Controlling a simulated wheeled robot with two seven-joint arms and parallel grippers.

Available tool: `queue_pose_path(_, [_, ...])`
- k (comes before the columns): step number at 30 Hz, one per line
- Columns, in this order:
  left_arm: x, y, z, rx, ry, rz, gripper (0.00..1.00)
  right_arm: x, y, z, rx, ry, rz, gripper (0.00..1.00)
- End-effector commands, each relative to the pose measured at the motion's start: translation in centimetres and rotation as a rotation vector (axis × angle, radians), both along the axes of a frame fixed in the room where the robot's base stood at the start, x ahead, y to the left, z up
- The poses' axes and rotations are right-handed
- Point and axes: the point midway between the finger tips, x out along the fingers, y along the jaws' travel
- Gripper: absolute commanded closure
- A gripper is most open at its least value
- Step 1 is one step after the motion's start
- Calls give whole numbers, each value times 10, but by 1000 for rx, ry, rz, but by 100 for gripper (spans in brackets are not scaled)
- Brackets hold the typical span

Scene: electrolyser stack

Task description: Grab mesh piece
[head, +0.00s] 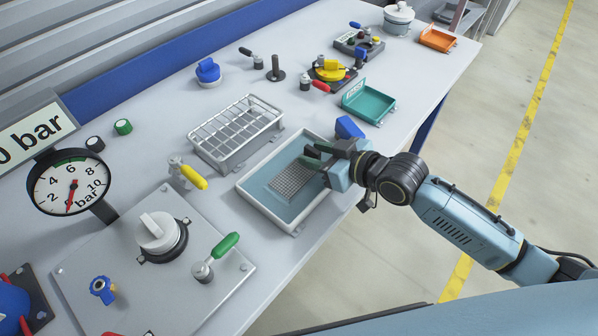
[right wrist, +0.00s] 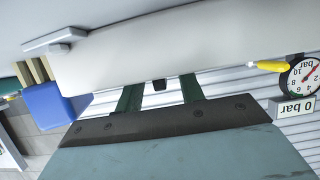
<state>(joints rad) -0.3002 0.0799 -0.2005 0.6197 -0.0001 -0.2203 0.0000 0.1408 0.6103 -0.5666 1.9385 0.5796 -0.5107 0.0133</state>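The mesh piece (head: 291,184) is a grey, fine-gridded rectangle lying in the white-rimmed shallow tray (head: 263,211) with a blue-grey floor. My right gripper (head: 311,158) is over the tray's far right part, at the upper right end of the mesh. Its two dark green fingers are apart, and I see no mesh between them. In the right wrist view the fingers (right wrist: 160,92) also stand apart, with a small dark thing showing between them. The mesh cannot be made out in that view. My left gripper is out of view.
A wire rack (head: 236,133) stands left of the tray. A blue block (head: 349,127) is close behind my right gripper, and a teal bin (head: 369,101) lies beyond it. A panel with a white knob (head: 158,231), a yellow-handled valve (head: 193,177) and a gauge (head: 71,186) are at left.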

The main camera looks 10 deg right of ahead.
Motion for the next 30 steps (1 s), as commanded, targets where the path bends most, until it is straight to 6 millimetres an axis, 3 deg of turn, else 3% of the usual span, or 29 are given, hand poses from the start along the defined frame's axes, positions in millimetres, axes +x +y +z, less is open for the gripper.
queue_pose_path(5, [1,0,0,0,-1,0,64,0,0,0,-1,1,0,62])
queue_pose_path(14, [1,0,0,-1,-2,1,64,0,0,0,-1,1,0,100])
queue_pose_path(24, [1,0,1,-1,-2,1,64,0,0,3,0,-1,0,100])
queue_pose_path(30, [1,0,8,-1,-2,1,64,0,0,34,-1,-6,1,100])
